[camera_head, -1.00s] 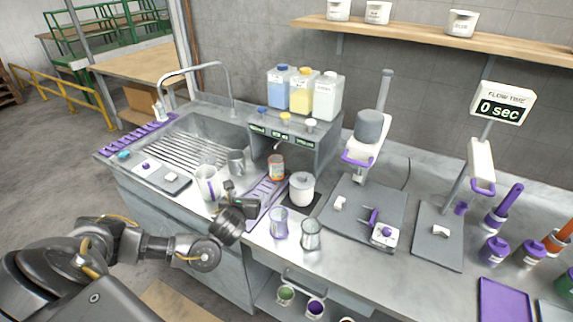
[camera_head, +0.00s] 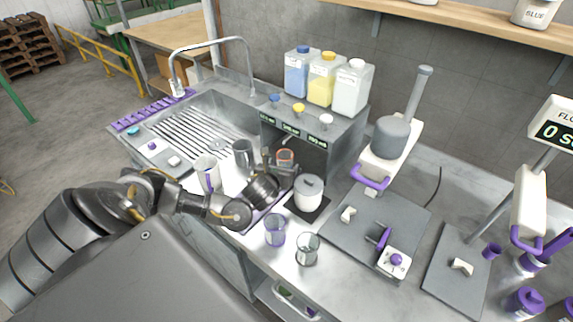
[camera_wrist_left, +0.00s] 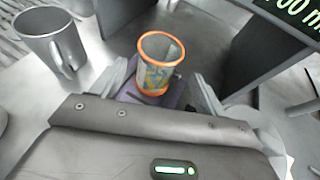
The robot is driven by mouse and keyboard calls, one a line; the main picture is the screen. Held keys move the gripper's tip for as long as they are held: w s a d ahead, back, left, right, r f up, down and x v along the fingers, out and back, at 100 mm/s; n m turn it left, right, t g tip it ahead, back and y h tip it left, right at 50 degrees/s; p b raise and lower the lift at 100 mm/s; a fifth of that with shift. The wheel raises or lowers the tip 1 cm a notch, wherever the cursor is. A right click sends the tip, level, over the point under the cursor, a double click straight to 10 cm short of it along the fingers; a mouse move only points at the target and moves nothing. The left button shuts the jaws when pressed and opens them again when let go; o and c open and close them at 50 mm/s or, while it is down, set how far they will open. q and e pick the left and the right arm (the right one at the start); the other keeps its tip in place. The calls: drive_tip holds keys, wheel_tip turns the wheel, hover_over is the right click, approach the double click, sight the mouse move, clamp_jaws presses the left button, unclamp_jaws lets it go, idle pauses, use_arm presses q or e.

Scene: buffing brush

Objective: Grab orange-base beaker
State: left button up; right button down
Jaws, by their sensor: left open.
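The orange-base beaker (camera_head: 286,156) is a clear cup with an orange rim. It stands under the dispenser stand in the head view, partly hidden behind my left gripper (camera_head: 279,171). In the left wrist view the beaker (camera_wrist_left: 157,66) shows its orange rim and orange base with a coloured print on its wall. It stands upright on a purple pad, ahead of and between the spread fingers of my left gripper (camera_wrist_left: 165,88). The gripper is open and holds nothing. My right gripper is not in view.
A metal mug (camera_wrist_left: 52,38) stands close to the left finger. In the head view a white lidded pot (camera_head: 308,193) stands right of the gripper, with a purple-base beaker (camera_head: 275,229) and a clear beaker (camera_head: 307,249) in front. The dispenser stand (camera_head: 318,150) encloses the space behind.

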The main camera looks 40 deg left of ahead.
sight(287, 157)
use_arm(q)
drive_tip(key=shift+x, duration=0.9)
drive_tip(key=shift+w+a, duration=0.2)
drive_tip(key=shift+w, duration=0.05)
drive_tip(key=p+x, duration=0.2)
drive_tip(key=x, duration=0.2)
drive_tip(key=shift+a, duration=0.15)
drive_tip(key=shift+w+f, duration=0.2)
drive_tip(key=shift+f, duration=0.05)
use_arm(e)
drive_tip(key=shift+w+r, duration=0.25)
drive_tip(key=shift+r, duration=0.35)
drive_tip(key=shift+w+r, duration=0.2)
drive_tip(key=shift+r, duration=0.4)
use_arm(q)
drive_tip(key=c, duration=1.2)
drive_tip(key=shift+o, duration=0.2)
drive_tip(key=shift+r, duration=0.1)
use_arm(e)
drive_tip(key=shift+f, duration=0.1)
